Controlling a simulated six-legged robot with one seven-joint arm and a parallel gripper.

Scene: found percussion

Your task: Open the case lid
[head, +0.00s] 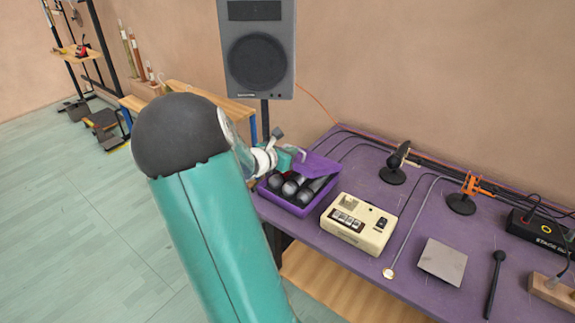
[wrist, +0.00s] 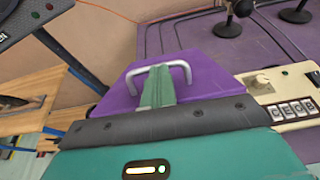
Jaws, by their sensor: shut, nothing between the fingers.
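The purple case (head: 284,204) stands at the left end of the table, with several dark and silver microphone-like items inside. Its purple lid (head: 320,165) is raised at a tilt, so the inside shows. In the wrist view the lid (wrist: 205,72) fills the middle, with a grey bar handle (wrist: 186,68) on it. My gripper (head: 299,155) is at the lid's edge by the handle. In the wrist view its green fingers (wrist: 158,88) are together and reach to the handle bar. I cannot tell whether they touch it.
A cream drum-machine-like box (head: 360,223) stands close right of the case. A grey speaker (head: 258,55) on a pole rises behind. Two small stands (head: 393,172), a grey plate (head: 443,261) and a black mallet (head: 495,284) lie farther right on the purple table (head: 408,212).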

